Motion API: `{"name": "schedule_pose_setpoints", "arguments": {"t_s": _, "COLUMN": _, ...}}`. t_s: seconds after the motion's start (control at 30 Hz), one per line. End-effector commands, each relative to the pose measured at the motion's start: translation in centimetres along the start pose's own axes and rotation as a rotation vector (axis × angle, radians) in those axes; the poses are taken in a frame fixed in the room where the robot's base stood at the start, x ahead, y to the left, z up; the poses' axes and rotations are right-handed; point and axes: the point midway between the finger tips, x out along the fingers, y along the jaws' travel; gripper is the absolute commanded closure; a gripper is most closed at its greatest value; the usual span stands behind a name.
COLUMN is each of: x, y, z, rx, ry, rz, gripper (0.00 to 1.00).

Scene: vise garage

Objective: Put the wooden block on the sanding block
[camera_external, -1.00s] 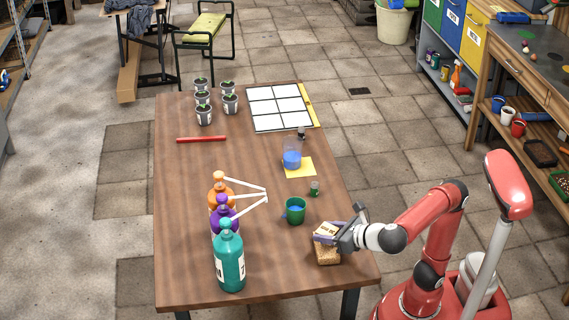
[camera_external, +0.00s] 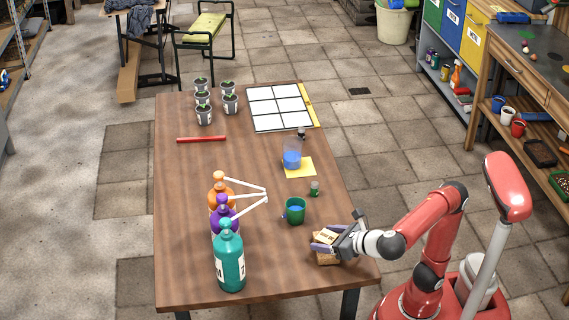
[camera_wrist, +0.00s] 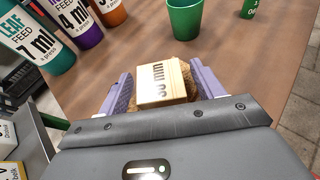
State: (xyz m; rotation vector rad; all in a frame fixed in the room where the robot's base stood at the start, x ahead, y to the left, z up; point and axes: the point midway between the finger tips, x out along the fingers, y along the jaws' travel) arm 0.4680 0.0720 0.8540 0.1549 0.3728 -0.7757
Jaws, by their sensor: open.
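The pale wooden block (camera_external: 327,236), with dark printing on its face, rests on the brown sanding block (camera_external: 325,260) near the right front edge of the table. In the wrist view the wooden block (camera_wrist: 162,84) sits between my two purple fingers, with a gap on each side. The rough brown sanding block (camera_wrist: 182,70) shows behind and beside it; the rest of it is hidden. My gripper (camera_wrist: 162,88) is open around the wooden block. It also shows in the external view (camera_external: 325,239), low over the table.
A green cup (camera_external: 295,211) and a small green container (camera_external: 314,188) stand just beyond. Teal (camera_external: 230,262), purple (camera_external: 224,215) and orange (camera_external: 220,194) pump bottles stand to the left. The table (camera_external: 190,165) is clear in its left middle.

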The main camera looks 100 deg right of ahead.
Motion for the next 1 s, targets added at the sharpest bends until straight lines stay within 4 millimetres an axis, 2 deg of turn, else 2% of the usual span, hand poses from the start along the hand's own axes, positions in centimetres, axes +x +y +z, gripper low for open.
{"name": "schedule_pose_setpoints", "arguments": {"t_s": 0.17, "x": -2.0, "y": 0.1, "z": 0.3, "rx": 0.0, "ry": 0.0, "rz": 0.003, "gripper": 0.33}}
{"name": "schedule_pose_setpoints", "arguments": {"t_s": 0.4, "x": -7.2, "y": 0.1, "z": 0.4, "rx": -0.001, "ry": -0.001, "rz": 0.004, "gripper": 0.33}}
{"name": "schedule_pose_setpoints", "arguments": {"t_s": 0.6, "x": -10.6, "y": 0.1, "z": 0.3, "rx": -0.002, "ry": -0.001, "rz": 0.002, "gripper": 0.33}}
{"name": "schedule_pose_setpoints", "arguments": {"t_s": 0.8, "x": -12.0, "y": 0.0, "z": 0.2, "rx": 0.0, "ry": -0.001, "rz": 0.0, "gripper": 0.33}}
{"name": "schedule_pose_setpoints", "arguments": {"t_s": 1.0, "x": -12.1, "y": 0.0, "z": 0.2, "rx": 0.0, "ry": -0.001, "rz": 0.0, "gripper": 0.33}}
